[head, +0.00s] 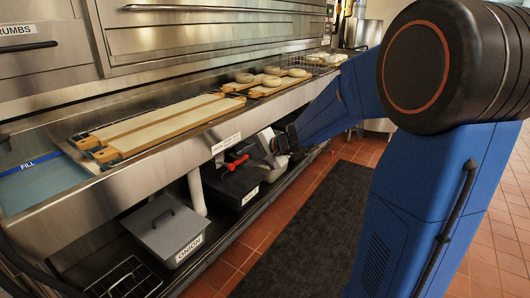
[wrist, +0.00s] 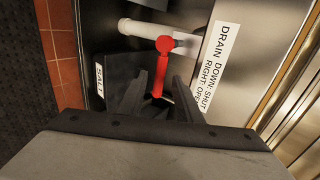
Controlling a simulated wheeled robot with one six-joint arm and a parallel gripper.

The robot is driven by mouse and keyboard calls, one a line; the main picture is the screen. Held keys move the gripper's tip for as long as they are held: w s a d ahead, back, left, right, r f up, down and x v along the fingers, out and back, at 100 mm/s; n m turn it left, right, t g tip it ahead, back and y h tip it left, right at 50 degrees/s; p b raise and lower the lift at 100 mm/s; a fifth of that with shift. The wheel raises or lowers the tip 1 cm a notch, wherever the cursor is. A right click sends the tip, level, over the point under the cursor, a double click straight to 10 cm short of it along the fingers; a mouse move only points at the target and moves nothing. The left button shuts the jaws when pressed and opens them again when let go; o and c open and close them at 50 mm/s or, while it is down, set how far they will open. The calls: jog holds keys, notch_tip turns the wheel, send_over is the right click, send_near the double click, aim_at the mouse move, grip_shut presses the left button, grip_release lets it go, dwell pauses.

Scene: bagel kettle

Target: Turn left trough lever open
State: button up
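The red lever (wrist: 161,70) sits on a white pipe (wrist: 140,31) under the trough. Its handle points down the wrist picture, along the reading direction of the drain label (wrist: 212,68), which reads "DOWN: SHUT RIGHT: OPEN". In the head view the lever (head: 237,163) lies roughly parallel to the trough's front edge. My gripper (wrist: 157,100) has its dark fingers apart, one on each side of the handle's lower end; I cannot tell whether either touches it. In the head view the fingers are small and partly hidden.
A dark bin labelled salt (head: 236,187) stands below the lever. A grey lidded onion bin (head: 170,231) is to its left. The trough (head: 205,137) above holds long boards (head: 155,125) and bagels (head: 271,81). A dark mat (head: 308,225) covers the floor in front.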

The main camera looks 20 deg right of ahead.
jog(key=v, duration=1)
jog(key=shift+f, duration=0.1)
jog(key=s+a+f+n+g+h, duration=0.15)
jog(key=s+a+n+g, duration=0.4)
jog(key=s, duration=1.05)
jog(key=s+d+f+n+h, duration=0.1)
jog(key=s+f+n+h, duration=0.1)
jog(key=s, duration=0.5)
jog(key=s+d+f+n+h, duration=0.1)
jog(key=s+n, duration=0.3)
jog(key=s, duration=0.4)
jog(key=shift+d+f+t+h, duration=0.2)
jog(key=shift+f+t+h, duration=0.15)
jog(key=shift+f+h, duration=0.35)
